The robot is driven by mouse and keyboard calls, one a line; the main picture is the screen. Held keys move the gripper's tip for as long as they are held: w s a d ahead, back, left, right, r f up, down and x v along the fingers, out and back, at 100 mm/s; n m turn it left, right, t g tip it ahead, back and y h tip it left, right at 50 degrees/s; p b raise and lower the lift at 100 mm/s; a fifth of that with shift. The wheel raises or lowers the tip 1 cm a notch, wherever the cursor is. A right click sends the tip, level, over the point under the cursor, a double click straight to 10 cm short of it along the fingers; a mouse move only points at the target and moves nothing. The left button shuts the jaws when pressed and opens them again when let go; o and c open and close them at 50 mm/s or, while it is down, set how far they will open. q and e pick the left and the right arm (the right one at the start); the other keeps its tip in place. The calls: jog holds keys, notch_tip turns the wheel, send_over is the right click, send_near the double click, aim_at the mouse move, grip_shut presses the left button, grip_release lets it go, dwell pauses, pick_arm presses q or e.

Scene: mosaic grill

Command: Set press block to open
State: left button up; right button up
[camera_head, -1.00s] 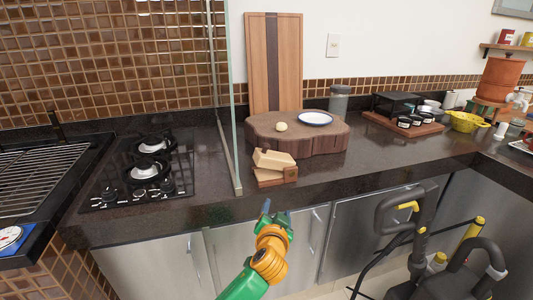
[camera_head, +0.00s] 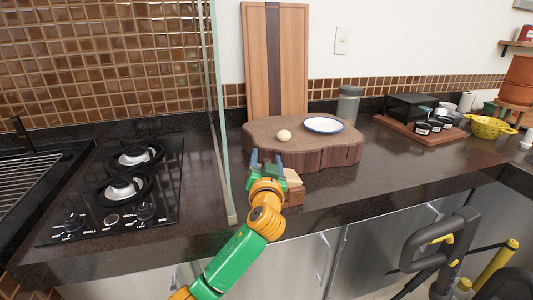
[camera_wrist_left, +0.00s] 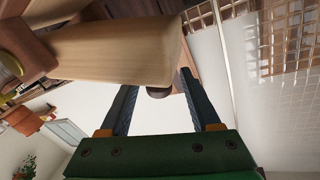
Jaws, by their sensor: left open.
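The press block is a small light-wood press (camera_head: 295,188) on the counter, in front of the round wooden slab. My left gripper (camera_head: 266,160) hides its left part in the head view. In the left wrist view the pale wooden press plate (camera_wrist_left: 110,52) fills the upper left, with a reddish-brown wooden part (camera_wrist_left: 25,45) at its side. A dark rounded knob (camera_wrist_left: 158,92) shows under the plate's end. My left gripper (camera_wrist_left: 162,100) is open, with its fingers on either side of this knob. I cannot tell whether they touch it. My right gripper is not in view.
The round wooden slab (camera_head: 300,155) behind the press holds a pale ball (camera_head: 284,136) and a blue-rimmed plate (camera_head: 323,125). A glass panel (camera_head: 220,120) stands close on the left, before the gas hob (camera_head: 110,190).

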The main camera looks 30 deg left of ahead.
pick_arm(q)
jog(key=shift+x, duration=1.05)
grip_shut()
dwell(0.6)
